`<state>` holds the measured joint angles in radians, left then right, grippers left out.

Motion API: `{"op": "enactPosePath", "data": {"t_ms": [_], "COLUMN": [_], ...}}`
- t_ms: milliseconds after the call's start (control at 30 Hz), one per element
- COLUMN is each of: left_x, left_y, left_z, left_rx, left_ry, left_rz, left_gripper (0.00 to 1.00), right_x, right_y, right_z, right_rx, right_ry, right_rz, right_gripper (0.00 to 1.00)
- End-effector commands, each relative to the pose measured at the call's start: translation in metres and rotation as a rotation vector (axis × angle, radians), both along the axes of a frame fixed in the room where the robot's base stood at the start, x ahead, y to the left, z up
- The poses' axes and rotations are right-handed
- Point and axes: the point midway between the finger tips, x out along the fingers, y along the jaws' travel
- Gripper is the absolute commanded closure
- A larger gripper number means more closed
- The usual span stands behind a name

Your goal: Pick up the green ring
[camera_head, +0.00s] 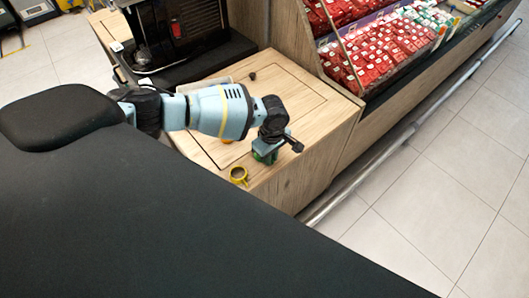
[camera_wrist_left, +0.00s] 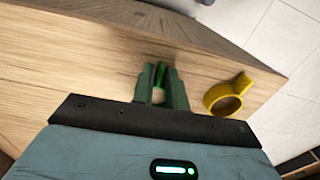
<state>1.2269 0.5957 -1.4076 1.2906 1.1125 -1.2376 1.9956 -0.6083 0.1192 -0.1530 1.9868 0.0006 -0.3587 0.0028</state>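The green ring (camera_head: 268,158) is on the wooden counter near its front edge, partly hidden under my left gripper (camera_head: 266,148). In the left wrist view, a bright green part of the green ring (camera_wrist_left: 160,74) shows between the two grey-green fingers of my left gripper (camera_wrist_left: 160,80). The fingers are close to it on both sides; whether they press on it I cannot tell. The rest of the ring is mostly hidden by the fingers. My right gripper is not in view.
A yellow ring with a handle (camera_head: 238,174) lies on the counter beside the gripper; it also shows in the left wrist view (camera_wrist_left: 226,95). A black machine (camera_head: 180,30) stands behind. A small dark object (camera_head: 252,76) is on the bare counter (camera_head: 290,92). Shelves of red packs (camera_head: 385,50) stand at the back.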

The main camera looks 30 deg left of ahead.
Motion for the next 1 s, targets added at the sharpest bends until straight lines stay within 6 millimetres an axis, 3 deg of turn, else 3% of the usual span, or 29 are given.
{"op": "enactPosePath", "data": {"t_ms": [100,633,767,933,1000], "left_x": [0.000,0.000,0.000,0.001,-0.015], "left_y": [0.000,0.000,0.000,-0.001,0.006], "left_z": [0.000,0.003,0.013,0.041,0.040], "left_rx": [0.000,0.000,-0.001,-0.002,0.002], "left_ry": [0.000,0.000,-0.002,-0.006,-0.002], "left_rz": [0.000,0.000,0.000,-0.001,-0.002], "left_gripper": [1.00,1.00,1.00,1.00,1.00], "right_x": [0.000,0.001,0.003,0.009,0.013], "right_y": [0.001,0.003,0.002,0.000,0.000], "right_z": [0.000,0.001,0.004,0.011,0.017], "right_rx": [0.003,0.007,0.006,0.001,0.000], "right_ry": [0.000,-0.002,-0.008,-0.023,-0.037], "right_rz": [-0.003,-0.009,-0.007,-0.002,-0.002], "right_gripper": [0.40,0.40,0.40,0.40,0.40]}}
